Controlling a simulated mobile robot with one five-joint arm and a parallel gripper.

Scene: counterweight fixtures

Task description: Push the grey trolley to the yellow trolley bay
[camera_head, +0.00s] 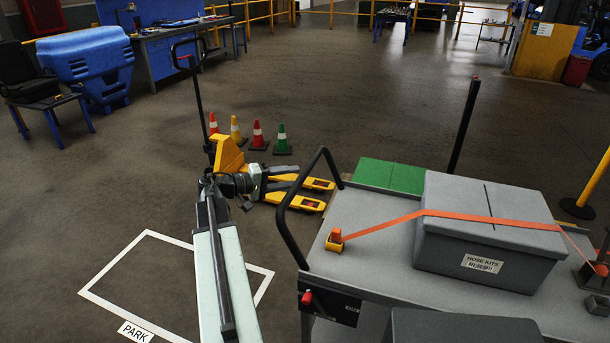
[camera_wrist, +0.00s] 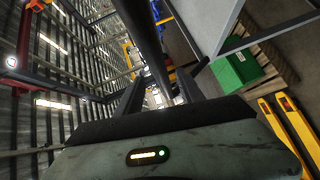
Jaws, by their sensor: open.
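The grey trolley (camera_head: 378,225) stands at the right in the head view, with a flat grey deck and a black looped handle (camera_head: 282,222) at its left end. A grey box (camera_head: 489,225) labelled HOSE KITS sits on it under an orange strap. My gripper (camera_head: 238,186) is left of the handle and apart from it in the head view. In the wrist view my gripper (camera_wrist: 160,95) is open. A dark bar (camera_wrist: 146,40) shows beyond or between its fingers; I cannot tell which. I see no yellow trolley bay.
A yellow pallet truck (camera_head: 226,155) stands behind my gripper, with several cones (camera_head: 258,134) beyond. A white floor outline (camera_head: 150,237) marked PARK lies left. A green box (camera_head: 408,177) is behind the trolley and a yellow post (camera_head: 592,180) at right. Open floor lies beyond.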

